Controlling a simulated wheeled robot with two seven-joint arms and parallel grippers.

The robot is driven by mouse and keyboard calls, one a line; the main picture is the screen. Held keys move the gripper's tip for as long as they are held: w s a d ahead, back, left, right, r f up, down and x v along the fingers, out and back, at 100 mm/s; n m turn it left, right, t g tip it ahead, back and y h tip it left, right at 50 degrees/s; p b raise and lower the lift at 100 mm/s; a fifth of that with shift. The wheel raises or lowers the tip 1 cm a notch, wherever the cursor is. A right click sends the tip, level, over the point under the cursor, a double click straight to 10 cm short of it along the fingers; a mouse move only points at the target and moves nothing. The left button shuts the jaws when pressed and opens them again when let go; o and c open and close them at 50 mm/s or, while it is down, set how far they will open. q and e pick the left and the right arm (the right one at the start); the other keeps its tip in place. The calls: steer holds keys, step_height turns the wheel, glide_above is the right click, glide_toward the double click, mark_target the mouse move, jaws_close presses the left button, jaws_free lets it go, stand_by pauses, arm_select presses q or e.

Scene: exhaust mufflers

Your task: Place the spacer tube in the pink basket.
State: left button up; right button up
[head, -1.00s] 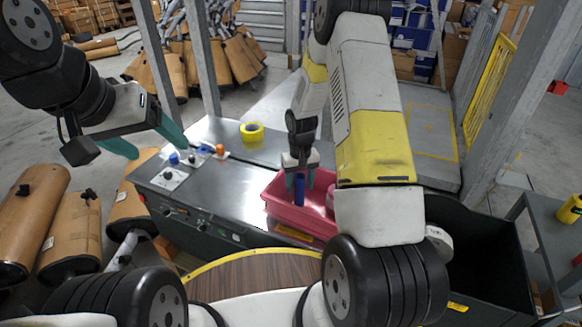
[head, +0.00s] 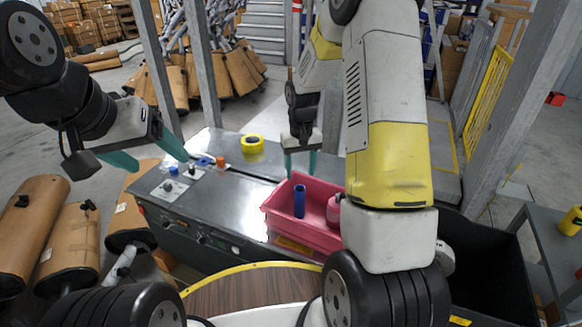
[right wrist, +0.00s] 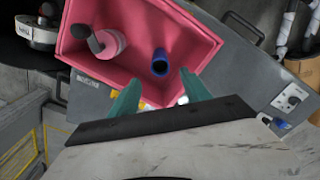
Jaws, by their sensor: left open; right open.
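The spacer tube, a blue hollow tube (head: 300,202), stands upright inside the pink basket (head: 292,228). In the right wrist view the tube (right wrist: 160,64) shows its open end, inside the basket (right wrist: 186,20). My right gripper (head: 300,163) is open and empty, behind and above the basket in the head view, with its fingers apart from the tube. Its green fingers also show in the right wrist view (right wrist: 160,92), one on each side below the tube. My left gripper (head: 147,153) is open and empty, left of the bench.
A pink bottle (head: 334,211) with a dark top is also in the basket. A yellow tape roll (head: 252,144) and small blue and orange parts (head: 220,162) lie on the metal bench (head: 215,205). A black bin (head: 485,262) stands at the right.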

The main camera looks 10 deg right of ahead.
steer(key=s+a+r+t+y, duration=0.1)
steer(key=s+r+t, duration=0.1)
steer(key=s+r, duration=0.8)
steer(key=s+r+t, duration=0.2)
steer(key=s+r, duration=0.4)
steer(key=r, duration=0.7)
steer(key=s+a+r+t+y, duration=0.1)
steer(key=s+r+t, duration=0.1)
steer(key=s, duration=0.6)
steer(key=shift+s+a+r, duration=0.15)
steer(key=shift+s+r, duration=0.05)
steer(key=shift+r, duration=0.05)
stand_by(1.1)
